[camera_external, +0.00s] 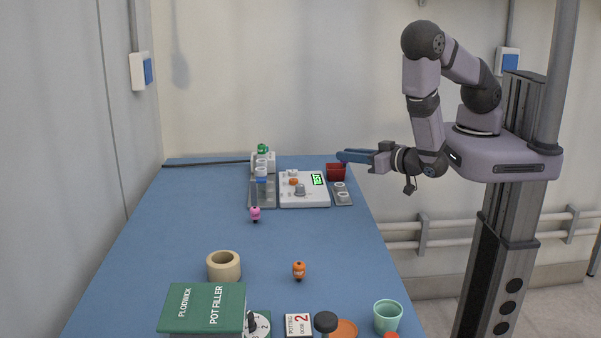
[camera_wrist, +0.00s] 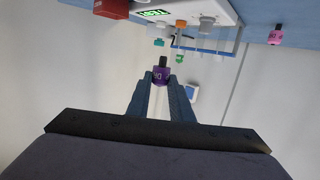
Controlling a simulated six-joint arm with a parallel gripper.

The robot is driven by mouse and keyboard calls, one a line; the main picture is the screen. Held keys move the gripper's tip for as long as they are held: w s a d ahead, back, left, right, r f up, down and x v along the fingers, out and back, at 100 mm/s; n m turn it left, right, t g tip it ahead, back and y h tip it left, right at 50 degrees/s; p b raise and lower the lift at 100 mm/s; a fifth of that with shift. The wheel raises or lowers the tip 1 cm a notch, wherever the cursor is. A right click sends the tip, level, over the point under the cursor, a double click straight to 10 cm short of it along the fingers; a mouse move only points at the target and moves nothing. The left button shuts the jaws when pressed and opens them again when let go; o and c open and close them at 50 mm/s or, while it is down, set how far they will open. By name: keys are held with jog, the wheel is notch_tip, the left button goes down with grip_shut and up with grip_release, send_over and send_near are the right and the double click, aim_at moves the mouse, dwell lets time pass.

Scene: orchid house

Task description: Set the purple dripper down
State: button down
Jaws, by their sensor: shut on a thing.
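The purple dripper (camera_wrist: 160,76) is between the fingertips of my gripper (camera_wrist: 161,84) in the wrist view. It has a dark tip and pale lettering, partly covered by the blue fingers. In the external view my gripper (camera_external: 345,157) is shut and points left, near the far right edge of the blue table, at about the place of the red container. The dripper barely shows there. A pink dripper (camera_external: 255,214) stands mid-table and also shows in the wrist view (camera_wrist: 276,36). An orange dripper (camera_external: 299,270) stands nearer the front.
The red container (camera_external: 335,173) is beside a white device (camera_external: 303,198) with a green display. A grey tray (camera_external: 342,202) is at its right, a vial rack (camera_external: 262,196) at its left. Mid-table is mostly clear.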

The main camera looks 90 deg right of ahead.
jog(key=w+a+f+n+t+y, duration=0.2)
jog(key=w+a+f+n+y, duration=0.1)
jog(key=a, duration=0.4)
jog(key=shift+a+t+y, duration=0.3)
jog(key=shift+a+t, duration=0.1)
jog(key=s+d+r+m+g+h, duration=0.2)
jog(key=s+d+r+m+h, duration=0.1)
jog(key=d, duration=0.4)
jog(key=shift+d+g+h, duration=0.3)
jog(key=shift+d+g, duration=0.1)
jog(key=shift+f+b, duration=0.5)
jog(key=shift+f, duration=2.35)
